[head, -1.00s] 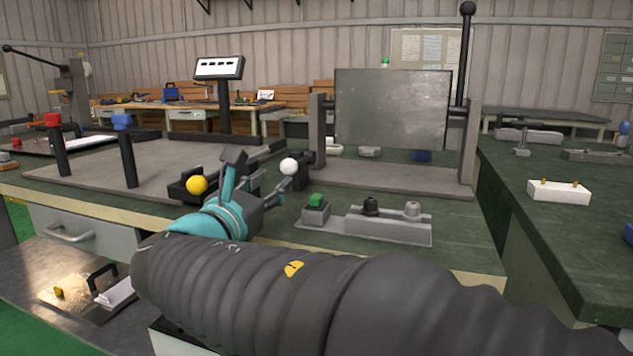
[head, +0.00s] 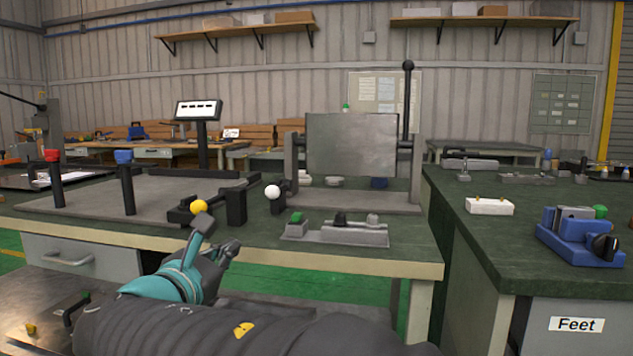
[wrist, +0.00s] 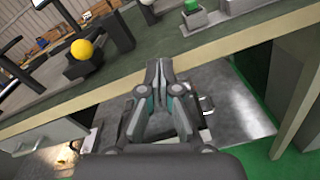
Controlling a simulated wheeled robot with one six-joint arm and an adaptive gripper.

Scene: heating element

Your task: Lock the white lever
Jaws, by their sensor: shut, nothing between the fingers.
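The white lever shows its round white knob (head: 272,192) in the head view, on a dark block on the green bench, to the right of a yellow-knobbed lever (head: 199,207). My gripper (head: 218,236) is in front of the bench's front edge, below and left of the white knob, and apart from both levers. In the wrist view its two fingers (wrist: 159,75) are together with nothing between them.
The green bench (head: 330,254) carries a green button box (head: 296,226), a grey block with two knobs (head: 355,234) and a tilting grey plate (head: 352,146). Red and blue capped posts stand left. A second bench (head: 530,215) is at right.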

